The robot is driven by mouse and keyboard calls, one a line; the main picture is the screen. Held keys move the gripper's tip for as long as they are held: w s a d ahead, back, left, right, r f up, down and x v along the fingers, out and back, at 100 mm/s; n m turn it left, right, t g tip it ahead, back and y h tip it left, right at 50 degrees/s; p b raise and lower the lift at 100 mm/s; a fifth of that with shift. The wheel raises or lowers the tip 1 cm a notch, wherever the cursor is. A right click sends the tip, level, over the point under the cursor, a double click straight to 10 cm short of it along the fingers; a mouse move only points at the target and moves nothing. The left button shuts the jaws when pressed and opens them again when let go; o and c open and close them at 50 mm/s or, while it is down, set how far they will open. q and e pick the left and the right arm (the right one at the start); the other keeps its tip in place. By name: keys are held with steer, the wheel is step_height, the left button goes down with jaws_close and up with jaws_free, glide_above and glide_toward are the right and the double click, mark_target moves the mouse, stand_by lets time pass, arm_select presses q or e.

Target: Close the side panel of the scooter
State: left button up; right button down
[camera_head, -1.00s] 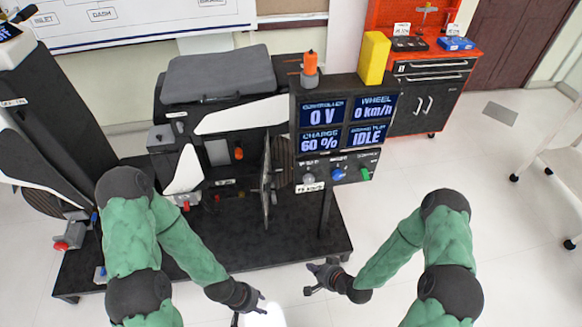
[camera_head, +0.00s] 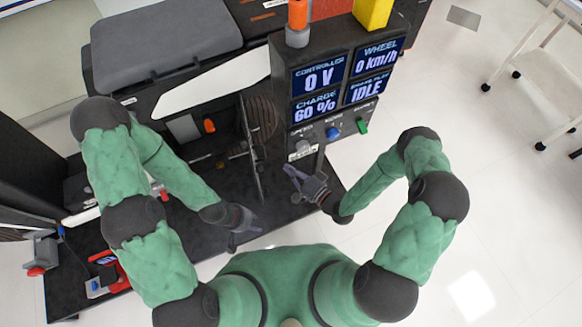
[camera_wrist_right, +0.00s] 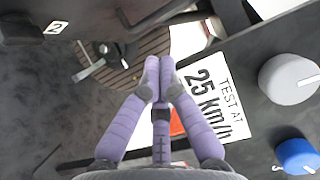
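The scooter stands on a black platform, with a grey seat (camera_head: 165,40) and a white body panel (camera_head: 212,82). A thin dark upright plate (camera_head: 249,150), seen almost edge-on, stands out from its side toward me. It looks like the side panel, swung open. My left gripper (camera_head: 246,238) is open and empty at the platform's front edge, below the plate.
The display console (camera_head: 335,85) with knobs stands right of the plate, close to my right gripper. A label reading "25 km/h" (camera_wrist_right: 205,95) and a blue knob (camera_wrist_right: 297,155) show in the right wrist view. A white cart (camera_head: 540,70) is far right; the floor between is clear.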

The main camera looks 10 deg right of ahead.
arm_select(q)
steer(key=shift+f+b, duration=0.8)
steer(key=shift+f, duration=0.15)
arm_select(e)
steer(key=x, duration=0.7)
steer(key=shift+w+a, duration=0.25)
arm_select(q)
steer(key=shift+a+r, duration=0.1)
arm_select(e)
steer(key=shift+s, duration=0.1)
